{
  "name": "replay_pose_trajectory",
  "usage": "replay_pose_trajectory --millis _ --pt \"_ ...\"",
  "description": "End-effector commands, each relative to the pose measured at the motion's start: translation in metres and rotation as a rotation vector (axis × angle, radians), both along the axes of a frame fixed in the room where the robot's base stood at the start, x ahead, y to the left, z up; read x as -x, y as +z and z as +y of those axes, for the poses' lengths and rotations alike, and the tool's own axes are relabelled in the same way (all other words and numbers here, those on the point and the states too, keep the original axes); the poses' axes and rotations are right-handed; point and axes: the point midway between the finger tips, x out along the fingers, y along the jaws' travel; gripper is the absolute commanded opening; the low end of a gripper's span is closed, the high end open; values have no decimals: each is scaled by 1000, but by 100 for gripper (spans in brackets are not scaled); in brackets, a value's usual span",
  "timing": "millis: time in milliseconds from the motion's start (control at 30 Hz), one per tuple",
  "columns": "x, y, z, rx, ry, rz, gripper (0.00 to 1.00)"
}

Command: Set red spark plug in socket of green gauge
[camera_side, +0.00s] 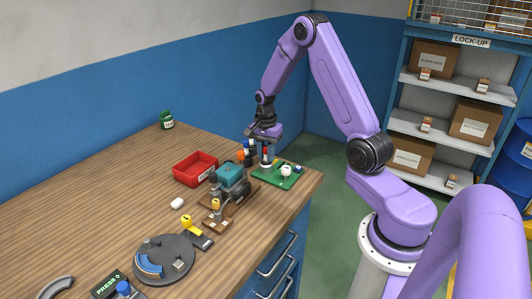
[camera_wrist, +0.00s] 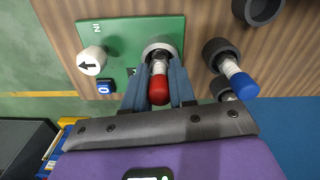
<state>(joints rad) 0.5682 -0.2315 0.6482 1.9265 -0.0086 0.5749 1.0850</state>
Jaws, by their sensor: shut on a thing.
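My gripper (camera_wrist: 160,88) is shut on the red spark plug (camera_wrist: 159,91), whose red cap and white body show between the fingers in the wrist view. The green gauge (camera_wrist: 120,32) is a green plate with a white arrow knob (camera_wrist: 92,61), a blue button (camera_wrist: 104,87) and a pale round socket (camera_wrist: 163,44). The plug's lower end points at the socket and overlaps it in view; how deep it sits I cannot tell. In the side view my gripper (camera_side: 265,143) is low above the left part of the green gauge (camera_side: 272,179).
A blue-capped plug (camera_wrist: 242,84) stands in a dark holder beside the gauge, and an empty-looking dark cup (camera_wrist: 262,8) is near it. A teal-topped device (camera_side: 230,174) and a red bin (camera_side: 195,169) stand to the left. The table edge is close on the right.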

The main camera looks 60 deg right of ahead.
Motion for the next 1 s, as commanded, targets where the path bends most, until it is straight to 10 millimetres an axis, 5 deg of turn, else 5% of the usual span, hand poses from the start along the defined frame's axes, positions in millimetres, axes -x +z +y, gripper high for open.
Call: replay_pose_trajectory --millis 1000 --pt "0 -5 0 0 0 0 0"
